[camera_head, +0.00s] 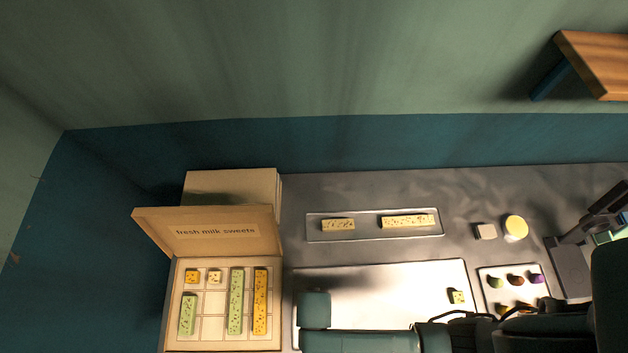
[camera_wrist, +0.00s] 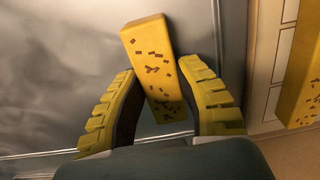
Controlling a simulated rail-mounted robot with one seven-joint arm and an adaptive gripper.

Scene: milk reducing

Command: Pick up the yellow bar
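A yellow bar (camera_wrist: 150,50) with dark brown flecks is between the two fingers of my gripper (camera_wrist: 160,70) in the wrist view. The fingers lean inward and their tips meet both sides of the bar, so my gripper is shut on it. The bar's far end sticks out past the fingertips, above a grey metal surface. In the head view my arm hides the gripper and this bar, over the left part of the large bright tray (camera_head: 400,283).
The open sweets box (camera_head: 213,310) stands left of the tray, holding yellow and green bars and small pieces. A long narrow tray (camera_head: 363,229) behind holds two pale yellow bars. A small green-yellow piece (camera_head: 456,297) lies on the large tray.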

